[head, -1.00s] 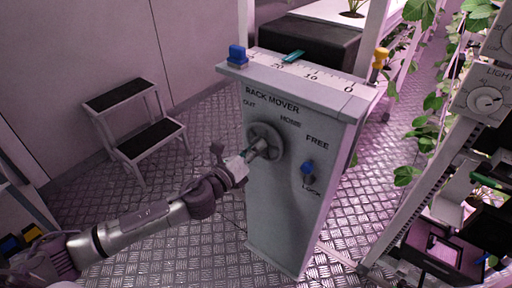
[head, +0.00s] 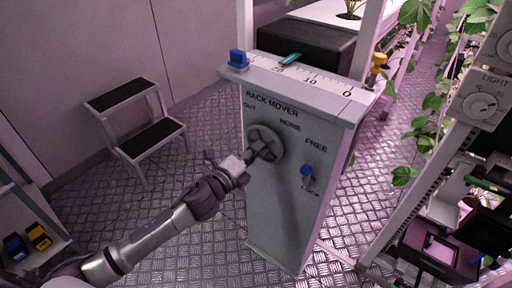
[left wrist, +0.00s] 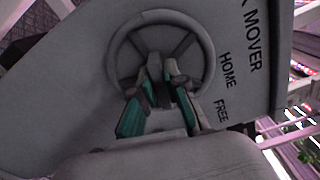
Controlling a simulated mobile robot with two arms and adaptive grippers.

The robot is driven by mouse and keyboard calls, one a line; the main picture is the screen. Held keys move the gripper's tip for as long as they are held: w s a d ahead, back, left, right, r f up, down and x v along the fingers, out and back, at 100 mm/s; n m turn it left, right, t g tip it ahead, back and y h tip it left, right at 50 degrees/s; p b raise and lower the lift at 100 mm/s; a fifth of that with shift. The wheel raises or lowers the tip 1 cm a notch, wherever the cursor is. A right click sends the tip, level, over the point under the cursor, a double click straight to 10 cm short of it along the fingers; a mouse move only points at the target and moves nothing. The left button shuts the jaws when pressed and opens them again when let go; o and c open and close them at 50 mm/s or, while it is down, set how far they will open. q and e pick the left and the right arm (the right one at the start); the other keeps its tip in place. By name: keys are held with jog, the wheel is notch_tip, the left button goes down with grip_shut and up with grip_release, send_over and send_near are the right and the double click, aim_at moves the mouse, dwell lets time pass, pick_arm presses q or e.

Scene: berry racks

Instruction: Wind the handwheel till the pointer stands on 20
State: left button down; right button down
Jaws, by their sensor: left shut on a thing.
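The grey rack mover cabinet (head: 290,180) stands in the middle of the head view, with the handwheel (head: 265,143) on its front. My left gripper (head: 252,155) is shut on the handwheel at its middle; the left wrist view shows the fingers (left wrist: 160,78) there, inside the rim of the wheel (left wrist: 203,45). The fingers hide the exact grip. The teal pointer (head: 290,60) lies across the scale (head: 325,82) on the cabinet top, its near end close to the 20 mark, slightly on the 10 side. My right gripper is not in view.
A lever with a blue knob (head: 306,169) sits between FREE and LOCK. A step stool (head: 135,120) stands left, and plant racks (head: 420,200) stand right. Floor between stool and cabinet is clear.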

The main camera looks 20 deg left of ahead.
pick_arm(q)
jog(key=shift+f+n+p, duration=0.1)
jog(key=shift+n+p, duration=0.25)
jog(key=shift+n, duration=0.75)
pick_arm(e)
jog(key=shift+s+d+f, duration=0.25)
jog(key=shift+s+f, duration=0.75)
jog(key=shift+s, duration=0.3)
pick_arm(q)
jog(key=c, duration=1.2)
grip_release()
jog(key=shift+s, duration=0.1)
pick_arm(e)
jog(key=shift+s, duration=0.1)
pick_arm(q)
jog(key=v, duration=1.1)
jog(key=shift+s+a, duration=0.15)
jog(key=shift+s, duration=0.25)
